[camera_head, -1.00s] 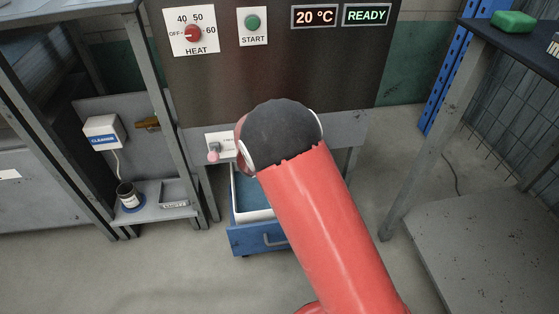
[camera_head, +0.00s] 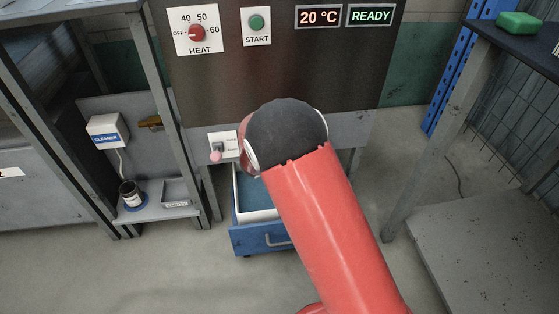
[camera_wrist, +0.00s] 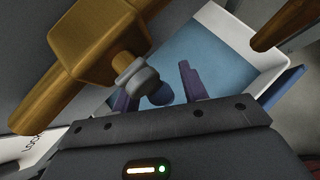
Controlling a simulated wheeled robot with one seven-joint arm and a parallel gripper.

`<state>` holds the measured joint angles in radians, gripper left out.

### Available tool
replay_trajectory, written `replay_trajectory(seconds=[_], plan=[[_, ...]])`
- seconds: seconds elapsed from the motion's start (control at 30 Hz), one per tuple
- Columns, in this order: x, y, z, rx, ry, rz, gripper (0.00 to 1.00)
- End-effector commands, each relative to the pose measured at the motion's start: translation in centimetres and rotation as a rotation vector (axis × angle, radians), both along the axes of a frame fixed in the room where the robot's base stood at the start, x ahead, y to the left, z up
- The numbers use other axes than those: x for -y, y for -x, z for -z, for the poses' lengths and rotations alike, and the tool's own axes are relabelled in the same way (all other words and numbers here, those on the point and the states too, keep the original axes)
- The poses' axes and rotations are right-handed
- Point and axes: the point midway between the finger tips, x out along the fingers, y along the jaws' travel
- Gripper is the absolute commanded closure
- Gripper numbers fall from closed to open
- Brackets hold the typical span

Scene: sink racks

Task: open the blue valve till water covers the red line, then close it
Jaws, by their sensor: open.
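In the wrist view, a brass valve body (camera_wrist: 98,35) fills the upper left, with a grey collar (camera_wrist: 138,77) on its stem. A round dark blue knob (camera_wrist: 160,93) sits at the stem's end. My gripper (camera_wrist: 156,84) is open, with one finger on each side of the blue knob; I cannot tell whether they touch it. Below is a white basin (camera_wrist: 228,33) with a blue surface inside. The basin's rim (camera_head: 238,200) also shows in the head view, in a blue drawer (camera_head: 250,240). My red arm hides the valve and gripper there. I see no red line.
A brass pipe (camera_wrist: 285,25) crosses the wrist view's upper right. In the head view, the machine panel carries a HEAT dial (camera_head: 196,33), a START button (camera_head: 257,23) and a READY display (camera_head: 369,15). A pink-tipped lever (camera_head: 216,154) sits left of my arm. Metal frames stand on both sides.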

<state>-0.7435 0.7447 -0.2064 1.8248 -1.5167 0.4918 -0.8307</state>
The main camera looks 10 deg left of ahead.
Motion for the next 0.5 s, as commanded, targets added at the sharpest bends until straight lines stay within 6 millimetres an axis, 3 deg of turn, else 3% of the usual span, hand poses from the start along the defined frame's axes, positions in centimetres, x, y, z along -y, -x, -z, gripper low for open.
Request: replay_trajectory(seconds=[0.5], plan=[[-1.6, 5.1, -4.9, -0.001, -0.002, -0.001, 0.57]])
